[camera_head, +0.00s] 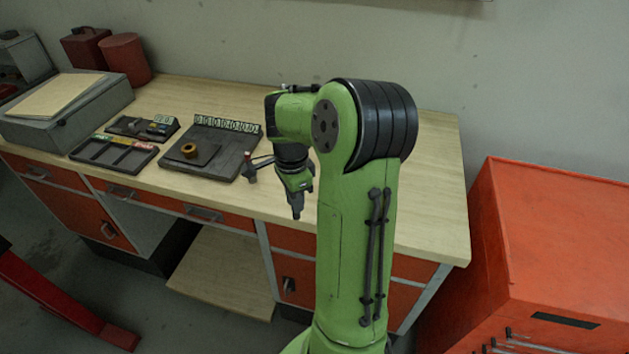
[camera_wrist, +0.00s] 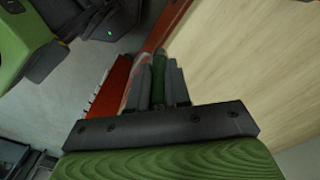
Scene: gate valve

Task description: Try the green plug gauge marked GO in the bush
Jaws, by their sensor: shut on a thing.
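The bush (camera_head: 189,150) is a brass-coloured ring on a small dark block, on a dark plate (camera_head: 207,168) on the workbench. My gripper (camera_head: 296,212) points down near the front edge of the bench, to the right of the bush and apart from it. In the wrist view my gripper (camera_wrist: 159,75) is shut on a dark green piece (camera_wrist: 158,66), which looks like the handle of the green plug gauge. Its GO mark is not readable and its lower end is hidden. In the head view the held piece cannot be made out.
A dark tray (camera_head: 113,152) with coloured labels lies left of the plate. A numbered strip (camera_head: 226,124) stands along the plate's back. A small post (camera_head: 250,170) with a reddish tip stands at its right. A grey box (camera_head: 65,108) is far left. The bench right of my arm is clear.

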